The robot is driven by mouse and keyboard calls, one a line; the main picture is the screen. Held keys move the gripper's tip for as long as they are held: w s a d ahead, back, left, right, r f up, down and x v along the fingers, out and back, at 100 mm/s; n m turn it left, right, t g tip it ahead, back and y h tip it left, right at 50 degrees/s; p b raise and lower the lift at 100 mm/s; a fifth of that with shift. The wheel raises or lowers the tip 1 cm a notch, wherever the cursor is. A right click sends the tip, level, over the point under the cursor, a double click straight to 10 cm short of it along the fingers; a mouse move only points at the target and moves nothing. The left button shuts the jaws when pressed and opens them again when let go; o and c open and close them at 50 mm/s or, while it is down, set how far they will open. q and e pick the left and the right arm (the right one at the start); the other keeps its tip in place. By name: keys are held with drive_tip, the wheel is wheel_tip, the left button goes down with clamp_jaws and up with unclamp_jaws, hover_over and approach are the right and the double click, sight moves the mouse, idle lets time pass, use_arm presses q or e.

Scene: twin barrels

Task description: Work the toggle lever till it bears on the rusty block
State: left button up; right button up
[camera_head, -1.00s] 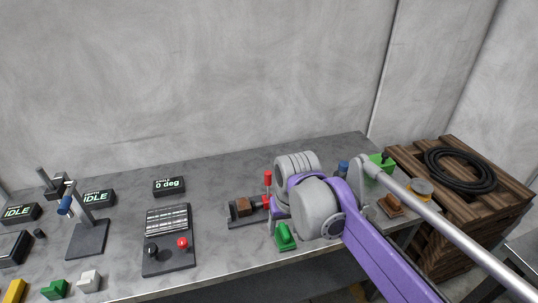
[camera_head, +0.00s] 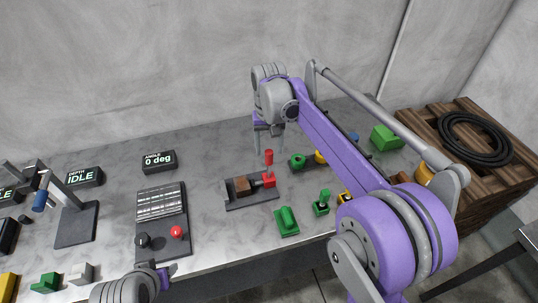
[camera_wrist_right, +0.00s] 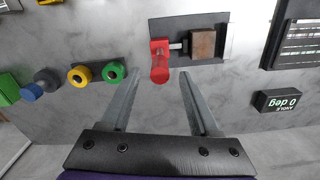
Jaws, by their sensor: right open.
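The toggle clamp has a red lever (camera_head: 269,158) standing upright on a red body (camera_head: 268,180), on a dark base plate (camera_head: 250,202). The rusty block (camera_head: 243,185) sits on the plate left of the red body. In the wrist view the red lever (camera_wrist_right: 160,66) points at the camera, and a short rod runs from it towards the block (camera_wrist_right: 203,44); I cannot tell whether they touch. My right gripper (camera_head: 268,143) is open and empty, just behind and above the lever. Its fingertips (camera_wrist_right: 160,75) show on either side of the lever's end. My left gripper's fingers do not show.
A green piece (camera_head: 286,221) and a green knob (camera_head: 298,161) stand near the clamp. A panel with red and black knobs (camera_head: 162,222) and an angle display reading 0 deg (camera_head: 159,161) are to the left. A wooden crate (camera_head: 415,127) with coiled hose is at right.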

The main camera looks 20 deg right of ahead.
sight(269, 164)
drive_tip(key=shift+w+f, duration=0.1)
drive_tip(key=shift+f, duration=2.05)
clamp_jaws()
